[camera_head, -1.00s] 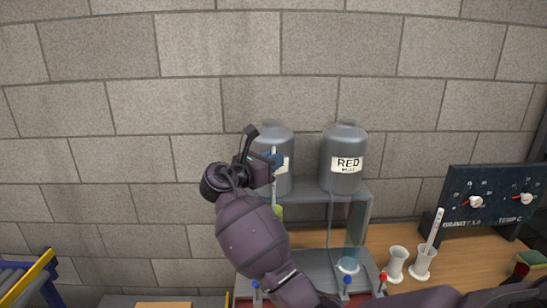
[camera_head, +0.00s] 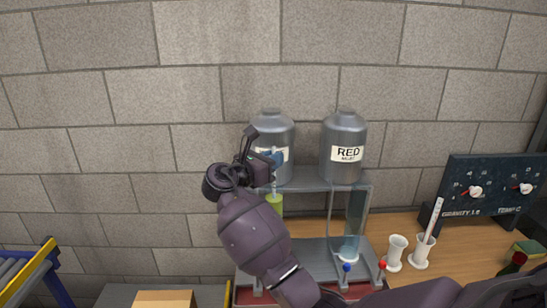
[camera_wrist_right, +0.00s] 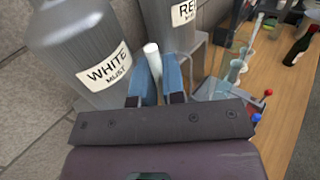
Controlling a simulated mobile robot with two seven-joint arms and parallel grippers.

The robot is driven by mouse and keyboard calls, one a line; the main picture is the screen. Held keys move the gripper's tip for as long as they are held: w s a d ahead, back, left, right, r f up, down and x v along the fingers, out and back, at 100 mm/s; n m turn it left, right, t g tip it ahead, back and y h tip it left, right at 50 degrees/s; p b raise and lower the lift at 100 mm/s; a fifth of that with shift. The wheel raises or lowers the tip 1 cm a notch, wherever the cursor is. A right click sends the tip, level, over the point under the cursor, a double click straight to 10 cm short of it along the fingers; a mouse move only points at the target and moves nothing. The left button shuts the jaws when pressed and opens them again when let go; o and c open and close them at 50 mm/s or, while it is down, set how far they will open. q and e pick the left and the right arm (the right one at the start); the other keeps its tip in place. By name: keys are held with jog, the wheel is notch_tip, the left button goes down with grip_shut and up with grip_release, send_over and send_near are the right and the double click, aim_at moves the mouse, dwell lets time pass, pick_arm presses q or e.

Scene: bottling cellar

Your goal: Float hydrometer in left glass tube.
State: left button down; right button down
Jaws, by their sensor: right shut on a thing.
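My right gripper (camera_head: 274,160) is shut on the hydrometer, a slim pale stick. Its white top stands up between the blue fingers in the right wrist view (camera_wrist_right: 152,60). In the head view its lower part (camera_head: 273,187) hangs below the fingers, over the left glass tube (camera_head: 275,203), which shows yellow-green liquid. I cannot tell whether the tip is inside the tube. My right arm hides the tube's lower part. The right glass tube (camera_head: 352,222) stands in the grey stand with bluish liquid. My left gripper is not in view.
Two grey tanks, white must (camera_wrist_right: 85,50) and red must (camera_head: 344,135), stand on the stand's shelf (camera_head: 320,181) close behind my gripper. White cups (camera_head: 396,250), one holding a white stick (camera_head: 433,220), and a gauge panel (camera_head: 490,190) are at right. A block wall is behind.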

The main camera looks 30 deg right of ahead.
jog(key=c, duration=1.1)
grip_release()
jog(key=a, duration=0.3)
jog(key=s+a+b, duration=0.1)
jog(key=a, duration=0.3)
jog(key=s+a, duration=0.1)
jog(key=a, duration=0.2)
jog(key=shift+a, duration=0.35)
